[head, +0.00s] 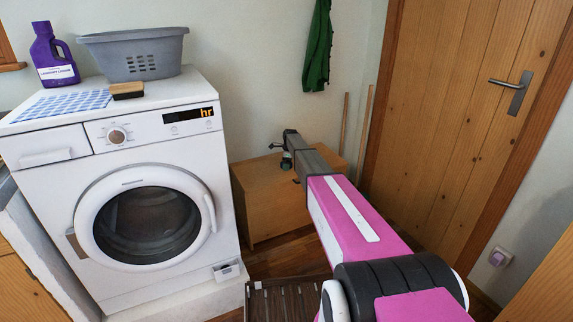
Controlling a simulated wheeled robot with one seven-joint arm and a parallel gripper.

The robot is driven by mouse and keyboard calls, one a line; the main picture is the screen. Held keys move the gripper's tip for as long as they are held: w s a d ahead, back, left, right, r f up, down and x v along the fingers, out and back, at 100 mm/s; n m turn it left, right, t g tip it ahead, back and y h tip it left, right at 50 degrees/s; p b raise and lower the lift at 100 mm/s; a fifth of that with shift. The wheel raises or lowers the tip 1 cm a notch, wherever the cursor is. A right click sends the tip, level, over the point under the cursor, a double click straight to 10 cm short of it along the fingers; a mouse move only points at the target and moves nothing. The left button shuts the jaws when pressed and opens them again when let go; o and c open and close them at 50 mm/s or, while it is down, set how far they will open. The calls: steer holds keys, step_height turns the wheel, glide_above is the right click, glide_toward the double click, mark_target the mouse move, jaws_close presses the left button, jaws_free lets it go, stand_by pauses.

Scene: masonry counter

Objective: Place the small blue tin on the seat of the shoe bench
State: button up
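I cannot make out the small blue tin in the head view. My gripper (287,150) is at the far end of my outstretched arm, above the top of a low wooden box-like piece (262,212) against the back wall. The gripper is small and dark here, and I cannot tell whether its fingers are open or shut or hold anything. The low wooden piece may be the shoe bench; my arm hides part of its top and its right side. A dark slatted piece (285,299) shows low in the front, cut off by the picture's edge; it may also be a bench or a mat.
A white washing machine (60,170) stands at the left. On it are a purple detergent bottle (54,55), a grey basket (135,55), a brush (127,90) and a checked cloth (65,105). A wooden door (440,100) is at the right. A green cloth (317,45) hangs behind.

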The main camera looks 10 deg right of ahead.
steer(key=shift+r, duration=0.1)
step_height(320, 180, up, 12)
steer(key=d, duration=0.1)
steer(key=s+f+n, duration=0.1)
steer(key=s+n, duration=0.5)
steer(key=s, duration=1.3)
steer(key=s+f+n+h, duration=0.1)
steer(key=s+n, duration=0.6)
steer(key=s, duration=1.2)
steer(key=s+a+f+n, duration=0.1)
steer(key=s+n, duration=0.6)
steer(key=s, duration=1.2)
steer(key=shift+s+f, duration=0.15)
steer(key=shift+f, duration=0.15)
steer(key=shift+a, duration=0.15)
